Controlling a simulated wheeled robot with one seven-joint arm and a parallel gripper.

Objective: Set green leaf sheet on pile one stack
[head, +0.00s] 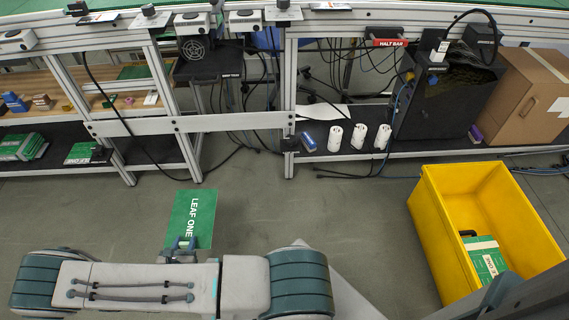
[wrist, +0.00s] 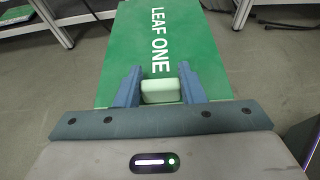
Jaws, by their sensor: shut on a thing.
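The green leaf sheet (head: 193,212), lettered "LEAF ONE" in white, is held out over the floor in front of my arm. My gripper (head: 183,243) is shut on its near edge. In the wrist view the sheet (wrist: 158,40) extends away from my gripper (wrist: 160,88), with a pale green block between the blue fingers. Green stacks lie on the lower left shelf: one at the far left (head: 20,146) and one further right (head: 82,153). I cannot read which of them is pile one.
A yellow bin (head: 425,215) with a green-and-white item (head: 485,258) stands on the floor at right. The shelf also holds white rolls (head: 359,137), a black box (head: 430,105) and a cardboard box (head: 525,95). Metal posts divide the bench. Floor between arm and bench is clear.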

